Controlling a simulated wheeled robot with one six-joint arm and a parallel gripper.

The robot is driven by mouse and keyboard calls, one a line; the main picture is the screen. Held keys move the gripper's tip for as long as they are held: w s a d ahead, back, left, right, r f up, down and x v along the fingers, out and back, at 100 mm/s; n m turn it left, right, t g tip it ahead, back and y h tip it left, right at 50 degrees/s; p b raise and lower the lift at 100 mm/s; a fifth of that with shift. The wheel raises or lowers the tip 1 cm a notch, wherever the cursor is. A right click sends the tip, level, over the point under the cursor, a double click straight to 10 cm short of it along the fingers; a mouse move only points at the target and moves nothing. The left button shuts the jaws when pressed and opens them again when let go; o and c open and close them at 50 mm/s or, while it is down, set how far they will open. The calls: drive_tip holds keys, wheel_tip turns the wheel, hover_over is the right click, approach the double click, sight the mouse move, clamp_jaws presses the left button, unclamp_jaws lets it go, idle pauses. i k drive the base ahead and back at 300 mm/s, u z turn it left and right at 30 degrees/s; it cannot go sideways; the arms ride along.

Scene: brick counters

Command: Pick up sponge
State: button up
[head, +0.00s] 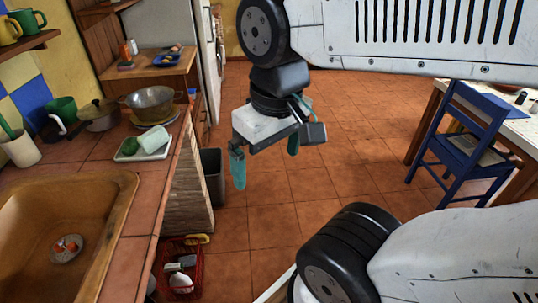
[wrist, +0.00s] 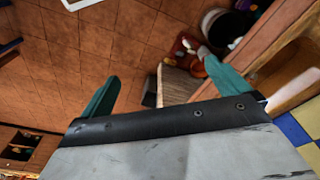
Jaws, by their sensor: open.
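A pale green-and-white block (head: 153,140), which looks like the sponge, lies on a light tray (head: 122,157) on the tiled counter in the head view. A darker green item (head: 130,146) sits beside it on the tray. My gripper (head: 266,157) hangs above the floor, to the right of the counter and apart from the tray. Its two teal fingers are spread and point down, with nothing between them. The fingers also frame the wrist view (wrist: 165,90), where I cannot make out the sponge.
The sink (head: 100,190) is in the near counter. A metal pot (head: 152,104) and a lidded pan (head: 98,115) stand behind the tray. A red basket (head: 163,256) and a dark bin (head: 213,176) stand on the floor. A blue chair (head: 462,135) is at right; the middle floor is clear.

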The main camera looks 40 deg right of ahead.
sight(155, 138)
drive_tip(key=z, duration=0.95)
drive_tip(key=i, duration=1.2)
drive_tip(key=u, duration=2.6)
